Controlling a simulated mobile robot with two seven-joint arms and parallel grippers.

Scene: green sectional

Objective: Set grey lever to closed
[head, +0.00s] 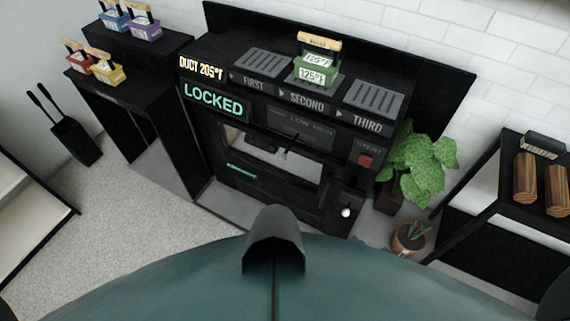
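The black machine (290,197) stands against the wall with a lit "LOCKED" sign (213,100) on its upper left front. A small greyish lever (283,155) shows below the "LOW HIGH" panel (300,124); it is tiny and I cannot tell its setting. A pale round knob (346,212) sits at the lower right of the machine's front; I cannot tell if it belongs to a lever. Neither of my grippers shows in the head view.
A green block with a wooden handle (317,62) stands on the machine's second slot. A red button (365,160) is at the right front. Several coloured blocks stand on the left shelves. Plants (415,165) and a rack of wooden rolls (525,178) are right. Carpet (150,235) at left is clear.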

